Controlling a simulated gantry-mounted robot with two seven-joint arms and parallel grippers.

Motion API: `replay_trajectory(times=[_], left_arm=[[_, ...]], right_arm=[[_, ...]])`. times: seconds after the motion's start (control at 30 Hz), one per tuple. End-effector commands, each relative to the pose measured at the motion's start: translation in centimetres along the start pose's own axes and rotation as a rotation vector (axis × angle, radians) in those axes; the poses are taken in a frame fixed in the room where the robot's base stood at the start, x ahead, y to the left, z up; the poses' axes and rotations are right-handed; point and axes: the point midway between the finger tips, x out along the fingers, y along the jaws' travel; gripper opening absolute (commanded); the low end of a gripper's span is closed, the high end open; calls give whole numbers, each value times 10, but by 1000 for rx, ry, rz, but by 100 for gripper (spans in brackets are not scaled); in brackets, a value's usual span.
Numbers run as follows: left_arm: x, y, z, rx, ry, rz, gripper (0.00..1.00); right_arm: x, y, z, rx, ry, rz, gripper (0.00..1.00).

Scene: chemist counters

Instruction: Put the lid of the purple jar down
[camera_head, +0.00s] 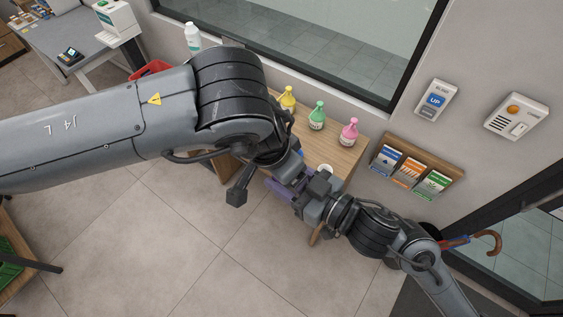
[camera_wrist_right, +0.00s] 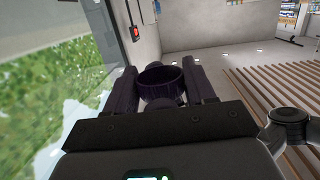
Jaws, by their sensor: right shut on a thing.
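My right gripper (camera_wrist_right: 160,82) is shut on a dark purple, hollow round piece, which looks like the lid (camera_wrist_right: 164,88), held between its two fingers in the right wrist view. In the head view, my right arm comes in from the lower right and its gripper (camera_head: 300,192) is over the front edge of the wooden counter. A purple shape (camera_head: 279,190) shows there, partly hidden; I cannot tell whether it is the jar or the lid. My left gripper (camera_head: 283,165) is close beside it, mostly hidden by my arm, and its fingers cannot be made out.
The wooden counter (camera_head: 345,157) carries a yellow bottle (camera_head: 287,99), a green bottle (camera_head: 317,116) and a pink bottle (camera_head: 348,132) along the wall. A small white round thing (camera_head: 325,169) is near my grippers. A leaflet rack (camera_head: 412,171) hangs on the right.

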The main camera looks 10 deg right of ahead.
Motion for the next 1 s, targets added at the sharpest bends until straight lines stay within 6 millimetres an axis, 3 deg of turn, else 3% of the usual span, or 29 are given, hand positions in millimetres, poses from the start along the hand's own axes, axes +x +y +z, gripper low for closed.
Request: replay_trajectory(times=[0.37,0.73,0.77,0.8,0.93,1.0], left_arm=[[4,0,0,0,0,1,81],[4,1,0,1,0,2,25],[4,1,0,2,0,3,23],[4,1,0,2,1,3,18],[4,1,0,1,1,2,18],[4,1,0,1,0,2,18]], right_arm=[[0,0,0,0,0,0,26],[0,0,0,0,0,0,26],[0,0,0,0,0,0,56],[0,0,0,0,0,0,62],[0,0,0,0,0,0,82],[0,0,0,0,0,0,84]])
